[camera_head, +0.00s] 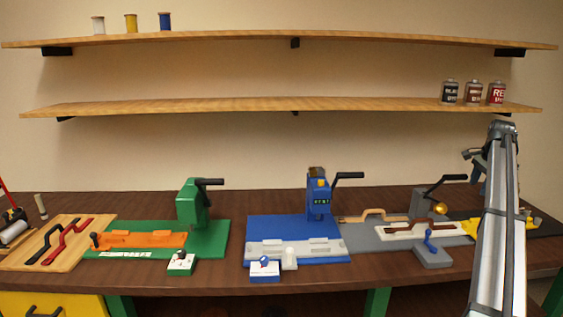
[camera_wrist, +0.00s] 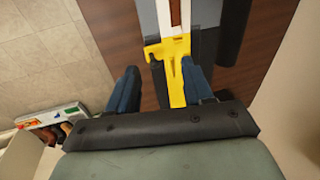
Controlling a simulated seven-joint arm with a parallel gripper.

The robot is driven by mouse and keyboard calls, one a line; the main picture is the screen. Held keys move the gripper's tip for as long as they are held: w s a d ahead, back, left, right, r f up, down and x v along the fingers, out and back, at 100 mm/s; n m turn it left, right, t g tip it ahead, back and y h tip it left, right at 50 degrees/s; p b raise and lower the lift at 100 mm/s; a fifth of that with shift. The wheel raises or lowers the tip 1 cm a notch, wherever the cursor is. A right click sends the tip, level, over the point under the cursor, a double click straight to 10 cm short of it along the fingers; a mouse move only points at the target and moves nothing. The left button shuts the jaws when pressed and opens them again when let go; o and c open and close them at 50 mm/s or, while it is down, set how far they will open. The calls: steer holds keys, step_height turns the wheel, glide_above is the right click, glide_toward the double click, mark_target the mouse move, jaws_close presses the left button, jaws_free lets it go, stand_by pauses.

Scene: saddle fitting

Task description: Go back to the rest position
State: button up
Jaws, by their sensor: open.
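My gripper (camera_wrist: 160,74) is open, with its two dark blue fingers apart in the wrist view. A yellow fixture part (camera_wrist: 178,72) shows between and beyond the fingers; I see no contact with them. In the head view my gripper (camera_head: 476,168) is at the right, raised above the bench (camera_head: 290,283). My own arm hides part of the right end of the bench. No rest position is marked in either view.
A green press (camera_head: 194,207), a blue press (camera_head: 320,196) and a grey press (camera_head: 424,203) stand along the bench. A wooden board (camera_head: 20,258) with handles lies at left. Two shelves (camera_head: 270,105) hang above; spools and cans stand on them.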

steer(key=s+a+f+n+g, duration=0.2)
steer(key=s+a+f, duration=0.1)
steer(key=s+f, duration=0.95)
steer(key=s+a+f+n+g, duration=0.25)
steer(key=s+f, duration=0.65)
steer(key=f, duration=0.7)
steer(key=s+a+f+n+g, duration=0.1)
steer(key=s+a+f+n, duration=0.15)
steer(key=a+f, duration=0.95)
steer(key=s+a+f+n, duration=0.2)
steer(key=a+f+n, duration=0.1)
steer(key=a+f, duration=1)
steer(key=s+a+f+n+y, duration=0.1)
steer(key=s+a+f+n, duration=0.1)
steer(key=s+a+f, duration=0.65)
steer(key=s+a+f+n+g, duration=0.2)
steer(key=s+a+f, duration=0.2)
steer(key=s+a, duration=0.4)
steer(key=s+a+f+n+g, duration=0.1)
steer(key=s+a+f+n, duration=0.2)
steer(key=s+a, duration=0.6)
steer(key=s+f, duration=0.1)
steer(key=s, duration=0.5)
steer(key=shift+a+n+g, duration=0.2)
steer(key=shift+n+g, duration=0.1)
steer(key=shift+g, duration=0.05)
steer(key=shift+w+r, duration=0.1)
